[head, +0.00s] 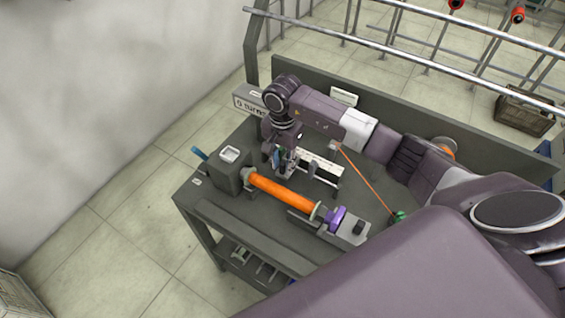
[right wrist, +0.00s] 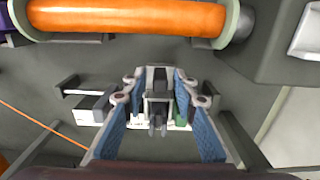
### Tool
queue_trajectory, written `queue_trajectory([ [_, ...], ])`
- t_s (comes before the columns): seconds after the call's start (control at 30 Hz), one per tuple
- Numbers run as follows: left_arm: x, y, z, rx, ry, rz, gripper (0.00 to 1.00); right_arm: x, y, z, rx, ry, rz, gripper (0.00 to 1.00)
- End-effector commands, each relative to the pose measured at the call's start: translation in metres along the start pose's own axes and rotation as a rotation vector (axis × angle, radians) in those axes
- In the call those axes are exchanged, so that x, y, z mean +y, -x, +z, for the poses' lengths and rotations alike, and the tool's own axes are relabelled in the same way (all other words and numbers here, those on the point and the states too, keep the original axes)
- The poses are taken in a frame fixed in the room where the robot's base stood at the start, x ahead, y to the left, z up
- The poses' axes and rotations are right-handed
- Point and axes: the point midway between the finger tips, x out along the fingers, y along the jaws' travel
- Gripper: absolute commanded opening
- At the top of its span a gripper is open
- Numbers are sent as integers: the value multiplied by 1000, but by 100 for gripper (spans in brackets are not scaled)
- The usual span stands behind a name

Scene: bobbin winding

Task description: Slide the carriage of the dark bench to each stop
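The dark bench (head: 232,213) stands in the middle of the head view. Its rail with a white scale strip (head: 322,165) runs behind the orange bobbin (head: 283,193). My right gripper (head: 287,170) points down at the rail's left end in the head view. In the right wrist view its blue-padded fingers (right wrist: 159,118) are spread apart. A small dark and grey upright part, seemingly the carriage (right wrist: 157,104), shows between them. I cannot tell whether the pads touch it. A green spot (right wrist: 181,116) shows beside it. My left gripper is not in view.
A grey block (head: 232,170) with a blue handle (head: 199,153) stands at the bobbin's left end, a purple wheel (head: 335,219) at its right. An orange thread (head: 369,180) slants toward a green piece (head: 399,217). A raised panel (head: 400,111) closes the bench's back.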

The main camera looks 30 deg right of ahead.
Motion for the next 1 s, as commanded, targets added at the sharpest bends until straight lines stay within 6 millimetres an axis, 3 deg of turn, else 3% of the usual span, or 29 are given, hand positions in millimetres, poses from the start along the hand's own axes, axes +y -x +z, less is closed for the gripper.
queue_trajectory([
  [0.03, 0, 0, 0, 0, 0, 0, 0, 0, 0, 0, 0, 0, 0, 18],
  [0.2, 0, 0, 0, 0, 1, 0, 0, 0, 0, 0, 0, 0, 0, 0],
  [0.57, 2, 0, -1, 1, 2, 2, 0, 2, 0, 0, 1, 0, 0, 0],
  [0.83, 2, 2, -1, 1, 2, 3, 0, 38, 0, -2, 4, -1, 1, 0],
  [1.0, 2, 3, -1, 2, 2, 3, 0, 48, 1, -1, 2, -2, 2, 0],
])
